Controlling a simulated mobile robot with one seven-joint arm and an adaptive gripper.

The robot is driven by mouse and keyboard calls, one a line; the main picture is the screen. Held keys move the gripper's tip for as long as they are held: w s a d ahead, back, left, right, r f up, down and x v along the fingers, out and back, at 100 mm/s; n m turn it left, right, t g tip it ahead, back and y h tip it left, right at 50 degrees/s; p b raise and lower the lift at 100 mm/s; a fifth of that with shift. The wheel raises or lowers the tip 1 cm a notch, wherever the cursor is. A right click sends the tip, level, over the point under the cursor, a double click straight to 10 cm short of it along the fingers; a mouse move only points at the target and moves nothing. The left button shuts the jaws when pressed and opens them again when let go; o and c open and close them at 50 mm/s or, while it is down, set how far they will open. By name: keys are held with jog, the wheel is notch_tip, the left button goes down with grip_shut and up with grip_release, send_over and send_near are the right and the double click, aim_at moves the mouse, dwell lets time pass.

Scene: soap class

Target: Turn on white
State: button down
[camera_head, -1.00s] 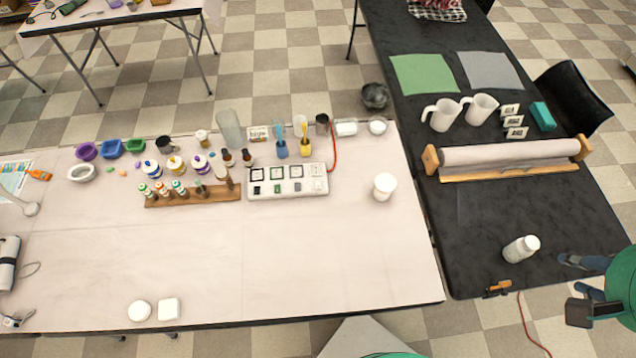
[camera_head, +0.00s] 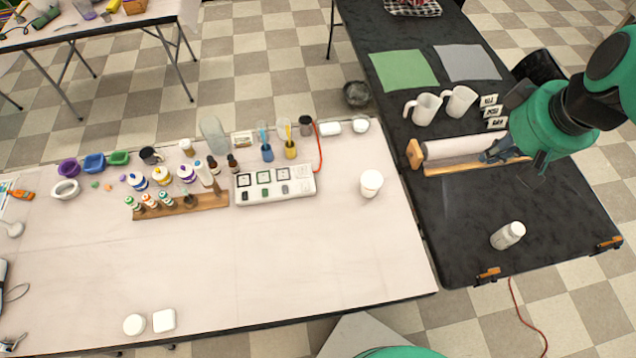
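A white switch panel (camera_head: 276,197) lies on the light table, behind its middle. It has a row of square labels, with small black (camera_head: 246,196), green (camera_head: 264,192) and grey (camera_head: 284,189) switches below them. A white switch at the right end is hard to tell from the panel, and its on or off position cannot be made out. My gripper (camera_head: 496,153) is over the paper roll on the black table, far right of the panel and touching no part of it. Its fingers are small and partly hidden by the arm.
A wooden rack (camera_head: 180,207) of bottles stands left of the panel. A white jar (camera_head: 371,184) is to the right. The light table's front is mostly clear.

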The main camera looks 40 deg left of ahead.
jog(key=w+a+f+n+g, duration=0.1)
jog(key=w+a+f+n, duration=0.4)
jog(key=a, duration=0.6)
jog(key=a+f+n+g, duration=0.2)
jog(key=a+f+n, duration=0.2)
jog(key=a+f, duration=0.5)
jog(key=s+a+f+n+g, duration=0.1)
jog(key=s+a+f+n, duration=0.2)
jog(key=a+f, duration=0.6)
jog(key=s+a+f+n+g+p, duration=0.1)
jog(key=s+a+f+n, duration=0.3)
jog(key=a+f, duration=0.5)
jog(key=shift+a+f+n+g+p, duration=0.35)
jog(key=shift+a+n, duration=0.25)
jog(key=shift+a, duration=0.55)
jog(key=shift+f, duration=0.15)
jog(key=b, duration=0.1)
send_over(305, 189)
notch_tip(305, 189, down, 11)
jog(key=shift+w+f, duration=0.1)
jog(key=shift+f, duration=0.1)
jog(key=shift+d+f, duration=0.1)
jog(key=shift+f, duration=0.85)
